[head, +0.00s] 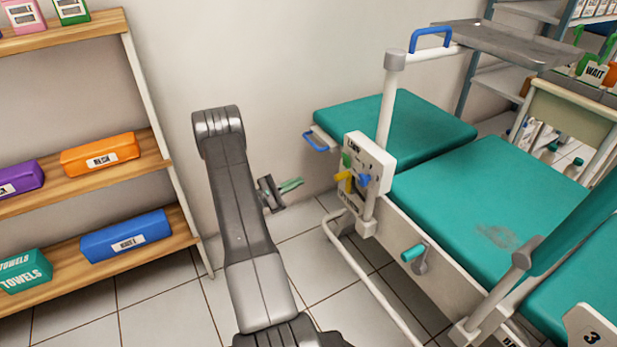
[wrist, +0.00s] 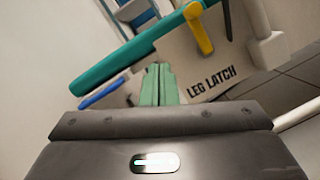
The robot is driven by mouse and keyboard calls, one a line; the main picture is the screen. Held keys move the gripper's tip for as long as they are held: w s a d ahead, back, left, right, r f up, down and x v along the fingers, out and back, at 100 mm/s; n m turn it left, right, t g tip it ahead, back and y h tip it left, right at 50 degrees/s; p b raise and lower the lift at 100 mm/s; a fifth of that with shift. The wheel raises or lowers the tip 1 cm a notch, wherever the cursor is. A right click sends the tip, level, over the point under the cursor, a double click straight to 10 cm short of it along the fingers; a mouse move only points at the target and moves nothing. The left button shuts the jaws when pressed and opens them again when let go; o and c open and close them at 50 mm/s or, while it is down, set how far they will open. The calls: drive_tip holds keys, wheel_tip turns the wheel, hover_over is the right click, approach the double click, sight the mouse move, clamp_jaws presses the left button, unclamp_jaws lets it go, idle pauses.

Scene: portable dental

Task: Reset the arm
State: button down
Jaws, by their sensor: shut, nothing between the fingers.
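My arm (head: 245,225) rises from the bottom of the head view, between the shelf and the dental chair. My gripper (head: 291,186) sticks out to the right of the arm, with green fingertips pointing toward the chair's control panel. In the wrist view my gripper's green fingers (wrist: 158,85) are together and hold nothing. Beyond them a panel marked "LEG LATCH" (wrist: 212,80) carries a yellow lever (wrist: 198,28). I see no contact between the fingers and the panel in the head view.
The teal chair (head: 450,205) fills the right, with its control panel (head: 366,168), a blue handle (head: 315,141) and a tray (head: 510,43) on a post. A wooden shelf (head: 90,173) with boxes stands left. Tiled floor (head: 160,312) lies open between them.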

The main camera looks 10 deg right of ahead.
drive_tip(key=shift+a, duration=0.45)
